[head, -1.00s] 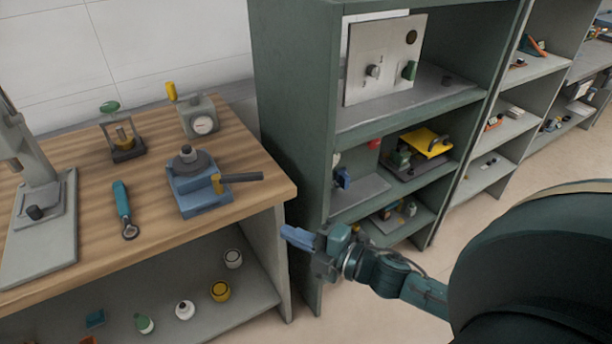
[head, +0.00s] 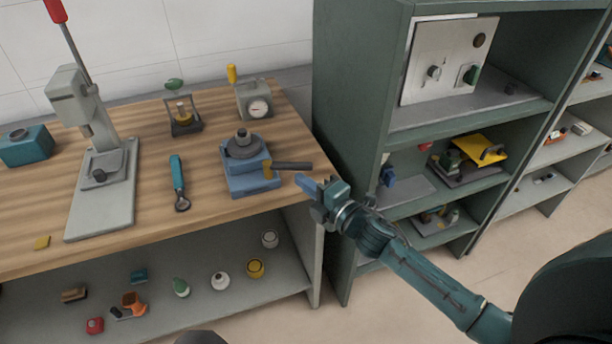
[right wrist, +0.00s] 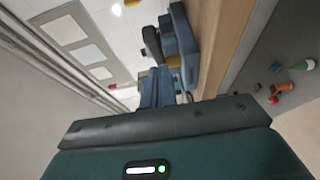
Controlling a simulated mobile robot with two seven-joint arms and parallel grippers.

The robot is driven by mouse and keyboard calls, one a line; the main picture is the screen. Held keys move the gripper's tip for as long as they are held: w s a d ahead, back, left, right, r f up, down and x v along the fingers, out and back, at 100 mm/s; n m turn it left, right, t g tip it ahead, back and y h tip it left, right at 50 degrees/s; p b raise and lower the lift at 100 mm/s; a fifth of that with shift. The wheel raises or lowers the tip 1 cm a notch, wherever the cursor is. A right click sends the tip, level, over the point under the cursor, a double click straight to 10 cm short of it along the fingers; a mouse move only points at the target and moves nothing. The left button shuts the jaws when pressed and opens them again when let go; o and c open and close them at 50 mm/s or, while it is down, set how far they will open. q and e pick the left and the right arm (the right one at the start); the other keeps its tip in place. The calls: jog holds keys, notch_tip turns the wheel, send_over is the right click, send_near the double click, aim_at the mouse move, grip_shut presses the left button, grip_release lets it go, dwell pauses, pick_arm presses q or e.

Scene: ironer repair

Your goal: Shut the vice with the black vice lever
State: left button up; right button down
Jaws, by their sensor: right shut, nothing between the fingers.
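The blue vice (head: 247,180) stands near the right end of the wooden bench, with a round grey part (head: 244,145) on top. Its black vice lever (head: 293,166) sticks out to the right from a yellow collar (head: 267,170). My right gripper (head: 302,183) is shut and empty, its blue fingers just below and right of the lever's end in the head view; I cannot tell whether they touch. In the right wrist view the shut fingers (right wrist: 157,88) point toward the vice (right wrist: 182,45), and the lever is not clearly visible. My left gripper is not in view.
A grey press (head: 103,185), a teal-handled tool (head: 178,180) and a dial gauge block (head: 254,102) stand or lie on the bench (head: 145,205). A green shelf unit (head: 345,130) stands close to the right of the bench. Small items lie on the shelf below the bench.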

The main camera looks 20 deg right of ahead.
aim_at(307, 170)
jog(key=shift+w+d, duration=0.2)
jog(key=shift+w, duration=0.35)
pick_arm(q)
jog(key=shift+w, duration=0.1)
pick_arm(e)
jog(key=shift+w, duration=0.1)
jog(key=shift+d, duration=0.1)
jog(key=shift+w+d+n+g+y, duration=0.5)
jog(key=shift+n+y, duration=0.2)
jog(key=shift+y, duration=0.2)
jog(key=shift+w+d+f, duration=0.1)
jog(key=shift+w+d, duration=0.05)
jog(key=shift+w, duration=0.15)
jog(key=shift+w+d, duration=0.15)
jog(key=shift+w, duration=0.05)
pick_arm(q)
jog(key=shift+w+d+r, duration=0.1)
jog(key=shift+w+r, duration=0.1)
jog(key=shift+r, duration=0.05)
